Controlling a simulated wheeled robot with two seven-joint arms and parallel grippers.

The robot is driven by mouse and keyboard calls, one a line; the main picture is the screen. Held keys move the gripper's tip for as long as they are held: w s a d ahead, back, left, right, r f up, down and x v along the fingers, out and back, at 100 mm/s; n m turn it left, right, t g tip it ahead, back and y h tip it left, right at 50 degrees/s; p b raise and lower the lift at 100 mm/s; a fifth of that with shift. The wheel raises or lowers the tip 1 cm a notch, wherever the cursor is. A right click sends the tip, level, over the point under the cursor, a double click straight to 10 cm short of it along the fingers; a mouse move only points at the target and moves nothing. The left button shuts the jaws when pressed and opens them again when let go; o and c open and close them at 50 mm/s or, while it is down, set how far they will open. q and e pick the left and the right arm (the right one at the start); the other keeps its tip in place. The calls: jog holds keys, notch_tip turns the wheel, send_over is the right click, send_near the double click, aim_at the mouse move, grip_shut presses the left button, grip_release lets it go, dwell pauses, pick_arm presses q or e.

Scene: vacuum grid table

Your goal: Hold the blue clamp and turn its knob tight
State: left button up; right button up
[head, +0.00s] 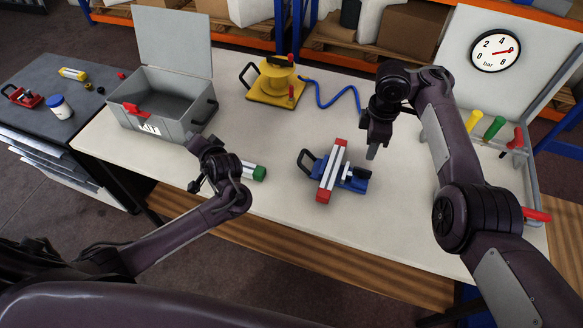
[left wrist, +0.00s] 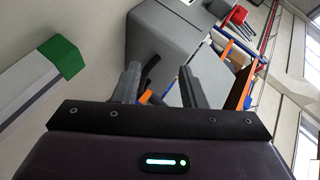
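The blue clamp (head: 351,185) lies on the table right of centre. A black loop handle (head: 306,161) is at its left and a dark knob (head: 362,172) at its right end. A pale bar with red ends (head: 332,170) lies across the clamp. My right gripper (head: 371,150) points down just behind the knob, apparently above the table; I cannot tell its opening. My left gripper (head: 195,186) is beside a green-ended bar (head: 258,173), well left of the clamp. In the left wrist view my left gripper (left wrist: 160,84) is open with nothing between its fingers.
A grey open-lidded toolbox (head: 170,100) stands at the back left. A yellow device (head: 275,83) with a blue hose (head: 330,100) is at the back. A gauge board (head: 497,85) and coloured-handled tools (head: 494,127) are at the right. The table front is clear.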

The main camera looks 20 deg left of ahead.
pick_arm(q)
jog(key=d+f+h, duration=0.1)
jog(key=d, duration=0.4)
jog(key=w+d+f+m+t, duration=0.1)
jog(key=d, duration=0.5)
jog(key=w+d+f+h, duration=0.1)
jog(key=d, duration=0.4)
jog(key=shift+w+d+m+t+h, duration=0.2)
jog(key=shift+m+t+h, duration=0.1)
jog(key=shift+m+t, duration=0.1)
jog(key=d, duration=0.4)
jog(key=d+m+h, duration=0.1)
jog(key=d, duration=0.4)
jog(key=d+t+h, duration=0.1)
jog(key=d, duration=0.4)
jog(key=shift+s+d+r+m, duration=0.2)
jog(key=shift+s+d+m, duration=0.1)
jog(key=shift+s, duration=0.1)
jog(key=shift+w+d, duration=0.1)
jog(key=shift+d, duration=0.1)
jog(key=x, duration=0.7)
jog(key=shift+w+f, duration=0.15)
jog(key=shift+w, duration=0.05)
grip_shut()
